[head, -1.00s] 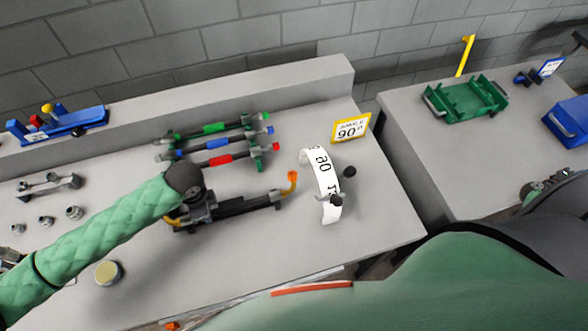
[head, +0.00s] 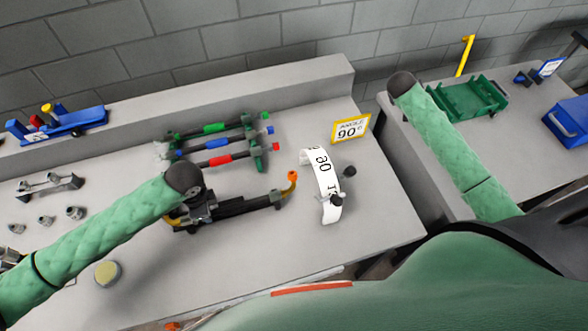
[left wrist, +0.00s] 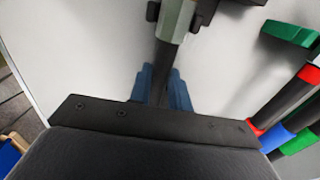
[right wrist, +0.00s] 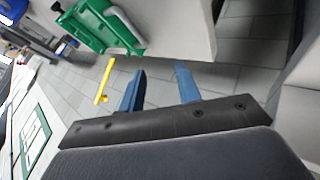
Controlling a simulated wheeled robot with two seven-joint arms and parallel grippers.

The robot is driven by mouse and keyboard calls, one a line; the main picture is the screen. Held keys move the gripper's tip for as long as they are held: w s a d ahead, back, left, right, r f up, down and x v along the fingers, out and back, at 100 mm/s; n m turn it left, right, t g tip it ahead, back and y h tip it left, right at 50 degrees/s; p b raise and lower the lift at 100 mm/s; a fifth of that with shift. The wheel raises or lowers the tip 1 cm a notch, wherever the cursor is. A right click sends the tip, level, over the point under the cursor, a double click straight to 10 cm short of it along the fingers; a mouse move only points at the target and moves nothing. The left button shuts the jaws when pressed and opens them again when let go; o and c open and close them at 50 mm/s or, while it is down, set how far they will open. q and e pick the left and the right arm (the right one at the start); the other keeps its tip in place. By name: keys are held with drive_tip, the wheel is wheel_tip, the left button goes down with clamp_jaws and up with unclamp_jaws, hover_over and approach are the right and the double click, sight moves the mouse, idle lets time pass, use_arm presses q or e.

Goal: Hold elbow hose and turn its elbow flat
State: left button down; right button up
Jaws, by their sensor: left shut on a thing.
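The elbow hose (head: 245,205) is a black tube with an orange elbow (head: 291,180) at its right end, the elbow's tip rising upward. My left gripper (head: 203,210) is at the hose's left part, just above the table. In the left wrist view its blue fingers (left wrist: 162,88) are shut on the dark hose (left wrist: 160,75). My right arm is raised at the right, in front of the green tray, away from the hose. In the right wrist view my right gripper (right wrist: 160,88) is open and empty. Its fingers are hidden in the head view.
A white curved scale (head: 322,180) with numbers stands right of the elbow, near a yellow-framed 90° sign (head: 351,128). Behind is a rack (head: 258,155) of red, blue and green-marked hoses. A green tray (head: 470,98) is on the second table, across a gap.

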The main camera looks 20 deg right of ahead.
drive_tip(key=w+a+r+n+y, duration=0.1)
drive_tip(key=w+a+r+y, duration=0.15)
drive_tip(key=a, duration=0.95)
drive_tip(key=n+g+y, duration=0.6)
drive_tip(key=y, duration=0.1)
approach(293, 173)
drive_tip(key=x, duration=0.8)
drive_tip(key=shift+s+f, duration=0.2)
drive_tip(key=shift+f, duration=0.1)
drive_tip(key=c, duration=0.7)
